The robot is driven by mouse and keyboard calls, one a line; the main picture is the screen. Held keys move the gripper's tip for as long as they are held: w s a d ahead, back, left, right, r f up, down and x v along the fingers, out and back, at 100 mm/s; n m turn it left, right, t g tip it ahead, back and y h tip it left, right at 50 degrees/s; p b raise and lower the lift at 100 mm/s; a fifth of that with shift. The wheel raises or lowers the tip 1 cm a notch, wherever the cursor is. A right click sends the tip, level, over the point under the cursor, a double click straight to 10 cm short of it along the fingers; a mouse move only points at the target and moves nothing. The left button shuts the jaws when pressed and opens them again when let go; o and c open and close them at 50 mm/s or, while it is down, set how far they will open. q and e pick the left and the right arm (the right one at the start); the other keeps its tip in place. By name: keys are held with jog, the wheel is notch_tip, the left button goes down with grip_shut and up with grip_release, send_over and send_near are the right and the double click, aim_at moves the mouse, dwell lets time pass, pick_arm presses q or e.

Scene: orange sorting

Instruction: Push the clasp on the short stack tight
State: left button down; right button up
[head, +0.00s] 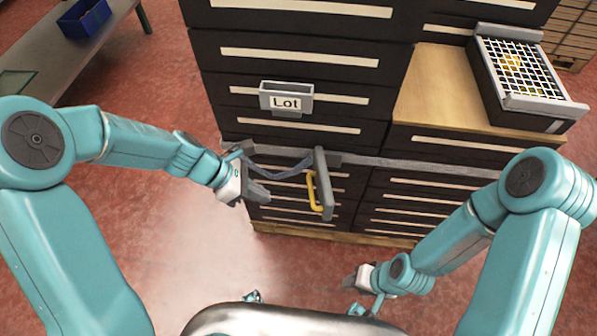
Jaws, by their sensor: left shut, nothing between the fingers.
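The clasp is a grey lever plate (324,185) with a yellow handle (312,191). It stands out from the front of the taller left stack (300,75), tilted away from the face. A slack blue-grey strap (280,172) sags from it to the left. My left gripper (262,194) is shut and empty, just left of the yellow handle and apart from it. The short stack (430,190) is on the right, with a wooden top. My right gripper (350,281) is low in front of the stacks; its finger gap is too small to make out.
A grey band (400,162) crosses the fronts of both stacks. A "Lot" label holder (286,99) is on the left stack. A grid-topped dark crate (520,75) sits on the short stack. A blue bin (84,17) is on a bench at upper left. Red floor lies open in front.

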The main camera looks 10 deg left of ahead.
pick_arm(q)
notch_tip(320, 180, up, 5)
jog(key=w+a+t+p, duration=0.1)
jog(key=w+a, duration=0.1)
jog(key=d+r+b+x, duration=0.1)
jog(key=d+b+x, duration=0.1)
jog(key=x, duration=1.1)
jog(key=shift+w+r+b, duration=0.15)
jog(key=shift+w+b, duration=0.15)
jog(key=shift+b, duration=0.6)
pick_arm(e)
jog(key=shift+w+f, duration=0.1)
jog(key=shift+f, duration=0.5)
pick_arm(q)
jog(key=shift+d, duration=0.25)
pick_arm(e)
jog(key=shift+f, duration=0.15)
pick_arm(q)
jog(key=shift+s+d+n+t+b, duration=0.1)
jog(key=shift+s+n+t+b, duration=0.05)
jog(key=shift+n+t+b, duration=0.2)
pick_arm(e)
jog(key=shift+a+f, duration=0.2)
